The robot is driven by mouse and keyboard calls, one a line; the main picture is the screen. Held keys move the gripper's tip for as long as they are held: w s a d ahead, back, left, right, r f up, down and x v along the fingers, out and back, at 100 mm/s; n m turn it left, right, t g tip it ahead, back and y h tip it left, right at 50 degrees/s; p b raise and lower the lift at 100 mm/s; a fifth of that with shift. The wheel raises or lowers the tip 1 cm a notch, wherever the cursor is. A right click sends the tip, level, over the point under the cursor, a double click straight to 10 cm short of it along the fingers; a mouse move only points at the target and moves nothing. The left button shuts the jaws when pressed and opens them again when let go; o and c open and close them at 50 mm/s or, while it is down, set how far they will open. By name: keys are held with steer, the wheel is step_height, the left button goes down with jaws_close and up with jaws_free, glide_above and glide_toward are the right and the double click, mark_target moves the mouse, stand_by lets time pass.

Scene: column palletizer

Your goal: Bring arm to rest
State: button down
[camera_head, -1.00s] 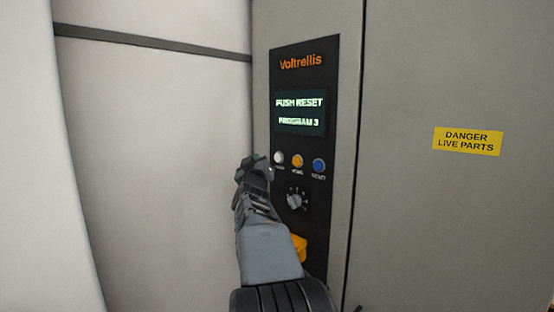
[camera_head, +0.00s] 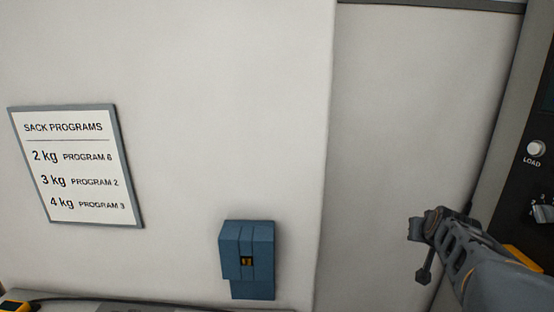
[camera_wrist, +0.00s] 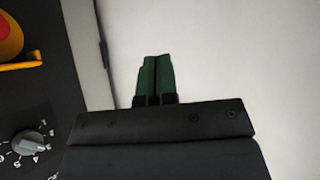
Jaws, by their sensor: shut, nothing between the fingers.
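My gripper (camera_head: 418,228) is at the lower right of the head view, in front of the pale wall and left of the dark control panel (camera_head: 520,185). In the wrist view its two green fingers (camera_wrist: 155,78) are together with nothing between them. They point at the plain pale wall. The panel also fills the left of the wrist view (camera_wrist: 45,85), with a grey rotary knob (camera_wrist: 28,142) and part of a red and yellow button (camera_wrist: 10,40). My gripper appears apart from the panel.
A sign headed SACK PROGRAMS (camera_head: 78,165) hangs on the wall at left. A blue box (camera_head: 248,260) is mounted low in the middle. A white LOAD button (camera_head: 536,149) is at the right edge. A yellow and black object (camera_head: 15,305) lies at lower left.

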steer(key=s+a+f+n+g+y, duration=0.2)
steer(key=s+a+f, duration=0.2)
steer(key=s+a, duration=0.4)
steer(key=s+a+f+n+g+y, duration=0.2)
steer(key=s+a+f, duration=0.3)
steer(key=a, duration=1)
steer(key=shift+s+f+n+g+y, duration=0.2)
steer(key=shift+s+n+g+y, duration=0.3)
steer(key=shift+s, duration=0.95)
